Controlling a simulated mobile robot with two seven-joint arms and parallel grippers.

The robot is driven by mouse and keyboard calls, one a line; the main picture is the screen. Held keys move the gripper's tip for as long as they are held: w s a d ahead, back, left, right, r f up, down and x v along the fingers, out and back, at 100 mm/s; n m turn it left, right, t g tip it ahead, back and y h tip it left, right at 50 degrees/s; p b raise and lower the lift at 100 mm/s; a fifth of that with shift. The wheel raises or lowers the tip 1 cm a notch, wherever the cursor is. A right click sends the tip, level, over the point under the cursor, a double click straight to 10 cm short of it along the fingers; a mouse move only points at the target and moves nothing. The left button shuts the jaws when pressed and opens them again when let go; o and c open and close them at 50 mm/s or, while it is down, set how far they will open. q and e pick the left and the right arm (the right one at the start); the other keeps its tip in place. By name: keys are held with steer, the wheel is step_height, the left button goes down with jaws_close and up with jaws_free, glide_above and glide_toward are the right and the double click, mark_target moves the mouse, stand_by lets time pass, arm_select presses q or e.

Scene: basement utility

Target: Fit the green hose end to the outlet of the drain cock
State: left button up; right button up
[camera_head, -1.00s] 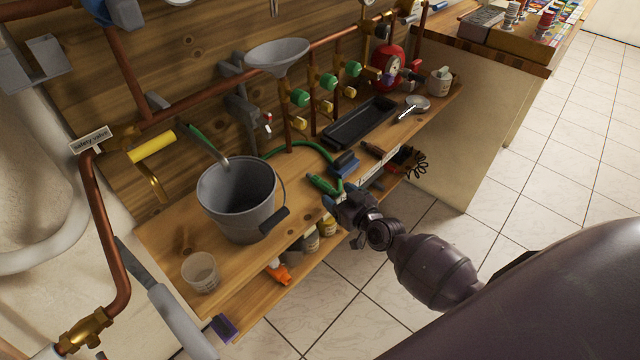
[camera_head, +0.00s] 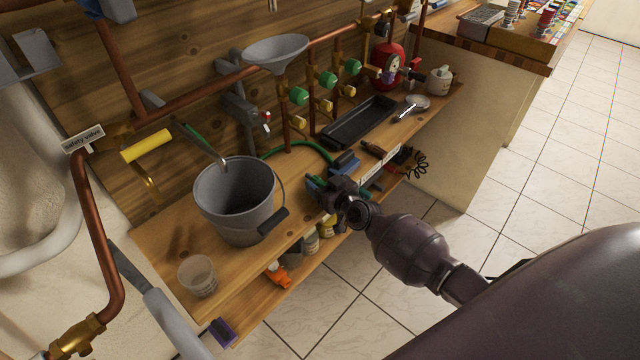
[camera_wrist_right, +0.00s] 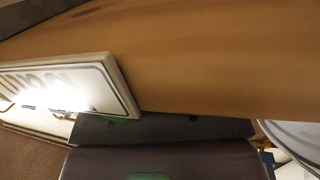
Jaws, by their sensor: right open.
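The green hose (camera_head: 310,147) lies along the back of the wooden shelf and curves forward to a blue block (camera_head: 345,163). Its end is hard to make out near my right gripper (camera_head: 317,189). That gripper is open at the shelf's front edge, with a small green piece by its fingers; I cannot tell whether it is the hose end. My left gripper is out of view.
A clear cup (camera_head: 198,275) is at the shelf's left. A label plate (camera_wrist_right: 70,88) on the shelf edge is close in the wrist view.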

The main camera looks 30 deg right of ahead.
steer(key=c, duration=1)
steer(key=shift+c, duration=0.8)
steer(key=shift+r+p, duration=0.3)
steer(key=shift+r, duration=0.3)
step_height(320, 180, up, 5)
steer(key=p, duration=0.2)
steer(key=shift+p, duration=0.3)
step_height(320, 180, up, 8)
steer(key=p, duration=0.3)
step_height(320, 180, up, 5)
steer(key=p, duration=0.2)
glide_above(322, 182)
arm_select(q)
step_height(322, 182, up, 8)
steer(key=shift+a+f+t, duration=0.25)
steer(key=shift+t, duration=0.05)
arm_select(e)
steer(key=shift+s+r, duration=0.1)
steer(key=shift+r, duration=0.35)
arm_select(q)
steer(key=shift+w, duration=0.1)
